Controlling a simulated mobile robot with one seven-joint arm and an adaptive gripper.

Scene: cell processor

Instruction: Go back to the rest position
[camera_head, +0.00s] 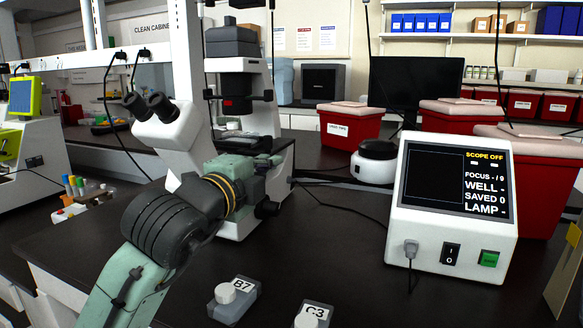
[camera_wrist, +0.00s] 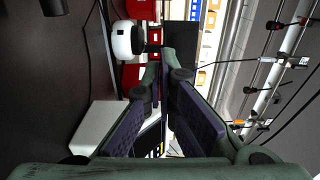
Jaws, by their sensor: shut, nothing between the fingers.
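My gripper (camera_wrist: 163,85) shows in the wrist view with its two purple-padded fingers angled together, shut and holding nothing. In the head view my green arm reaches up from the lower left, and its far end is in front of the white microscope (camera_head: 240,218). I cannot make out the fingertips there. The microscope has dark eyepieces at its left. The control box (camera_head: 396,222) stands to the right, apart from the arm; its screen reads SCOPE OFF, SAVED 0. Two capped containers, labelled B7 (camera_head: 226,307) and C3 (camera_head: 311,318), stand on the bench below the arm's end.
The dark bench (camera_head: 345,265) is clear between the microscope and the control box, except for cables. A round white device (camera_head: 373,170) stands behind the box. Red bins (camera_head: 350,125) and a dark monitor (camera_head: 415,85) are farther back. Colored pens (camera_head: 78,186) are at the left.

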